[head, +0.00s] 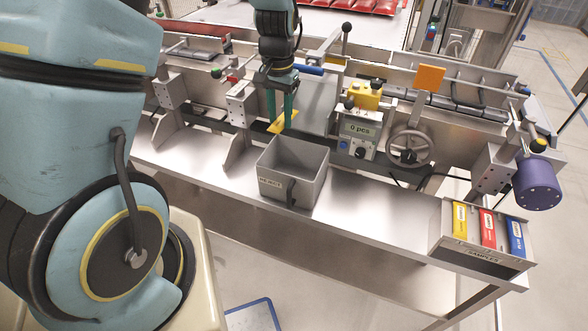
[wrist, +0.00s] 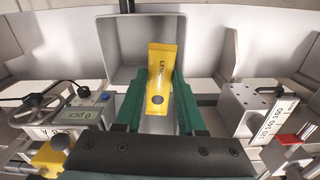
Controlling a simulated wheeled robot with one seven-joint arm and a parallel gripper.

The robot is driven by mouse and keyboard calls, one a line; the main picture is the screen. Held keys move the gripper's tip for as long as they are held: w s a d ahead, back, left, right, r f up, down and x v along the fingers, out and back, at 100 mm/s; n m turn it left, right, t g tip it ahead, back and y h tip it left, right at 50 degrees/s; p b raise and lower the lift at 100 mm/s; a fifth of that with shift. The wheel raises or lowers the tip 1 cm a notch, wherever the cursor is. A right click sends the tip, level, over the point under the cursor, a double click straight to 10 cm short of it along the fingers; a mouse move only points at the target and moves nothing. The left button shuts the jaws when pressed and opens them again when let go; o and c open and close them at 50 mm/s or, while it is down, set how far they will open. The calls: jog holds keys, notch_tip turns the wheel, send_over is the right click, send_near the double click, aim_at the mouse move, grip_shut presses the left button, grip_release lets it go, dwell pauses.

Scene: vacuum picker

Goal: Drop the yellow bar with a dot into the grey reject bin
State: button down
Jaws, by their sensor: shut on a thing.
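A yellow bar (wrist: 162,70) with printed lettering and a dark dot near its lower end is between the green fingers of my gripper (wrist: 158,85). In the head view the bar (head: 276,127) shows partly behind my fingers (head: 281,112). My gripper is shut on it, just behind the far rim of the grey reject bin (head: 315,157). The bin stands open on the steel ledge, with a label and a handle on its front. In the wrist view the bar overlaps the bin's opening, and the bin's wall (wrist: 120,60) shows beyond it. I see no bar in the visible part of the bin.
A counter box (head: 358,130) reading "0 pcs" and a handwheel (head: 408,147) stand right of the bin. A sample holder (head: 480,252) with yellow, red and blue bars sits at the right end of the ledge (head: 385,205). Metal brackets (head: 240,135) stand to the left.

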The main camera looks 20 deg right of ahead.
jog(key=shift+m, duration=0.6)
jog(key=d, duration=0.1)
jog(key=s+d+r, duration=0.1)
jog(key=s+d, duration=0.1)
jog(key=shift+s+d+r, duration=0.1)
jog(key=shift+d+r, duration=0.1)
jog(key=shift+r, duration=0.1)
notch_tip(320, 180, down, 6)
jog(key=b, duration=0.4)
jog(key=shift+c, duration=2.1)
grip_release()
notch_tip(320, 180, up, 11)
jog(key=b, duration=0.2)
